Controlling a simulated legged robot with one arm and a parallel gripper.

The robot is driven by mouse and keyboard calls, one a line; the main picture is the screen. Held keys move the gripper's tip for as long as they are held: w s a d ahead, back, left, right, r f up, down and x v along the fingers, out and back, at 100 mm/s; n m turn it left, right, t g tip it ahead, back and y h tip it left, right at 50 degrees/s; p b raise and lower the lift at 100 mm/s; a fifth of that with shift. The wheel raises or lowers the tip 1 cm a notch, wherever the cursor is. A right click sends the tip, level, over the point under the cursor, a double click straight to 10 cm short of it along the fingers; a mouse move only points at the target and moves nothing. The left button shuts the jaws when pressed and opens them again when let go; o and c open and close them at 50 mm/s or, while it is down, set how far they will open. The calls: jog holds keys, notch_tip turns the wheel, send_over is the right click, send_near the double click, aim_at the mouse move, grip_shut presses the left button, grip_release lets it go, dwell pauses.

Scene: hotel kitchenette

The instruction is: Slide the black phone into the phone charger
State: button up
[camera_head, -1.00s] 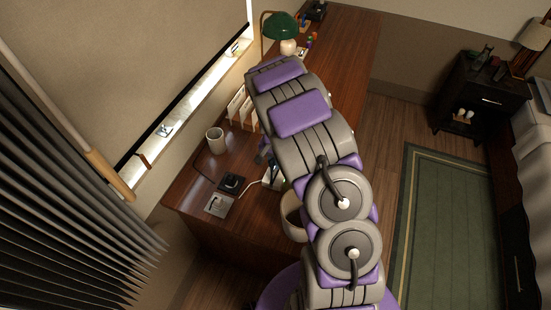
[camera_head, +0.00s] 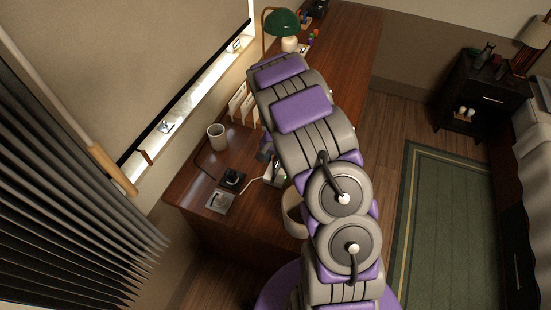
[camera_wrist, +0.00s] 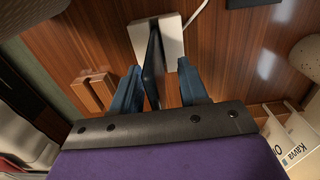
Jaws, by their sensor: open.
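In the wrist view the black phone (camera_wrist: 153,62) stands on edge between the two blue fingers of my gripper (camera_wrist: 161,84). The phone's far end meets the white phone charger (camera_wrist: 172,32), which has a white cable. I cannot tell how deep the phone sits in it. In the head view the charger (camera_head: 274,179) is on the desk beside my arm. My arm hides most of the gripper there.
The wooden desk (camera_head: 345,50) also holds a white cup (camera_head: 216,138), a black object (camera_head: 232,180), a grey square plate (camera_head: 220,202) and a card rack (camera_wrist: 293,137). A small wooden block (camera_wrist: 94,90) lies left of the gripper.

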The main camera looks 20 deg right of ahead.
jog(key=shift+d+r, duration=0.1)
jog(key=shift+r, duration=0.15)
notch_tip(320, 180, up, 17)
jog(key=p, duration=0.3)
jog(key=s+a+r+n, duration=0.2)
jog(key=s+a+r, duration=0.1)
jog(key=s+r, duration=0.45)
jog(key=s+a+r+n, duration=0.1)
jog(key=s+a+n, duration=0.1)
jog(key=s, duration=0.7)
jog(key=s+a+r+n+g, duration=0.1)
jog(key=s+a+r+n, duration=0.1)
jog(key=s, duration=0.8)
jog(key=s+a+r+n, duration=0.2)
jog(key=s+a+n, duration=0.1)
jog(key=s, duration=0.6)
jog(key=shift+s+a+r+g, duration=0.2)
jog(key=shift+s+a+g, duration=0.1)
jog(key=shift+a+g, duration=0.1)
